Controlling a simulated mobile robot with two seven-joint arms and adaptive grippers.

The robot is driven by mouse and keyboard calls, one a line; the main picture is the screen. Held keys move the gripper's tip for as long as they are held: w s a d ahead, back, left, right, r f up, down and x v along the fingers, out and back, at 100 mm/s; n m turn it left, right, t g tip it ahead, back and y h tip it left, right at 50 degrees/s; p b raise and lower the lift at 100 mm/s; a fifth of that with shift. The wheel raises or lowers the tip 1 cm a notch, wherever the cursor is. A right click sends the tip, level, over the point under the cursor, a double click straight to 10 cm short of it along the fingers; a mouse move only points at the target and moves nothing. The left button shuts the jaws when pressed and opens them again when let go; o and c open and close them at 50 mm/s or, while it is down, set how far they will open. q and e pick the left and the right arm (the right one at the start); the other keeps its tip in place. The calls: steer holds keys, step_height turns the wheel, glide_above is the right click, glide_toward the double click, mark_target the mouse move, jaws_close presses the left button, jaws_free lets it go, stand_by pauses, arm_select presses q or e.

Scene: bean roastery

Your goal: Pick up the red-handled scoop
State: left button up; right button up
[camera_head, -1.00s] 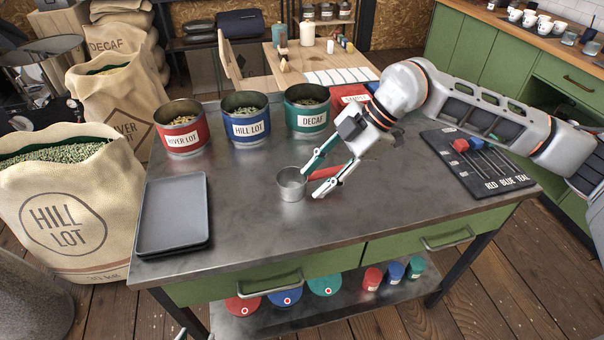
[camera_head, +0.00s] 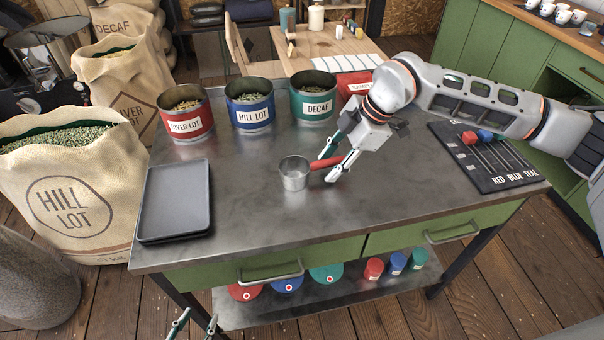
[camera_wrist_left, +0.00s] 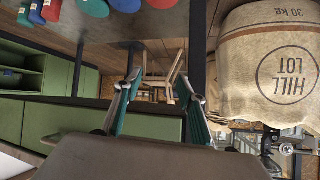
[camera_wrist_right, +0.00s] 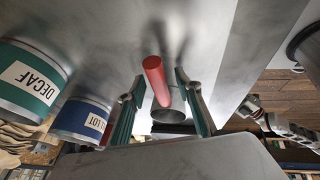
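The red-handled scoop has a round metal cup (camera_head: 294,174) and a red handle (camera_head: 322,163) pointing right, on the grey metal table. My right gripper (camera_head: 331,168) is at the handle, its fingers apart on either side of it. In the right wrist view the red handle (camera_wrist_right: 156,80) lies between the two open fingers (camera_wrist_right: 160,92), with visible gaps, so it is not gripped. The cup (camera_wrist_right: 168,113) shows beyond it, partly hidden. My left gripper (camera_head: 194,326) is low at the bottom edge, in front of the table, open and empty in the left wrist view (camera_wrist_left: 152,95).
Red, blue and green tins (camera_head: 249,105) of beans stand at the table's back. Dark trays (camera_head: 174,200) lie at left. A dark board (camera_head: 484,158) with colored sliders lies at right. A hill lot sack (camera_head: 70,190) stands left. The table's front middle is clear.

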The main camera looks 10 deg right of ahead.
jaws_close()
stand_by(0.3)
step_height(320, 180, up, 20)
stand_by(0.5)
